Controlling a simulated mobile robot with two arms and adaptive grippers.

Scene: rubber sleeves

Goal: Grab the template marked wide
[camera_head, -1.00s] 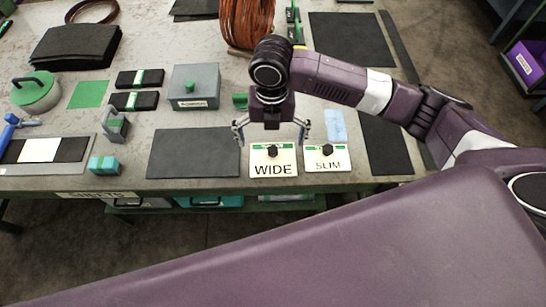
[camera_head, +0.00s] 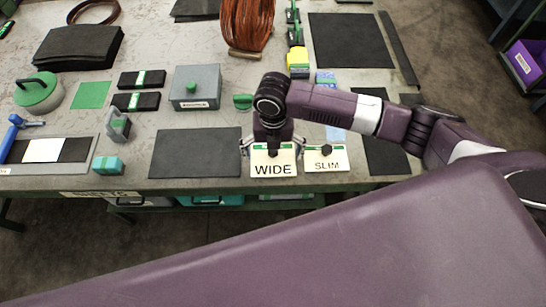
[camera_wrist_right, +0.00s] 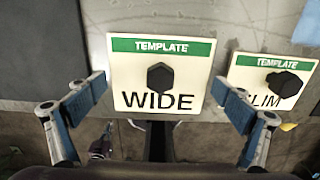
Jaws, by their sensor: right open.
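The template marked WIDE (camera_head: 273,168) is a cream plate with a green band and a dark knob, lying at the front edge of the table. In the right wrist view the WIDE template (camera_wrist_right: 160,100) is centred, its dark knob between the fingers. My right gripper (camera_head: 272,150) is open above it, in the wrist view (camera_wrist_right: 157,100) with one blue-padded finger on each side. I cannot tell whether the fingers touch the plate. The template marked SLIM (camera_head: 326,161) lies just to the right; the right finger overlaps its near edge in the wrist view. My left gripper is not in view.
A black mat (camera_head: 196,153) lies left of the WIDE template. A grey box (camera_head: 195,88) with a green knob stands behind the mat. A copper-coloured coil (camera_head: 247,25) is at the back. The table's front edge (camera_head: 120,186) is close to the templates.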

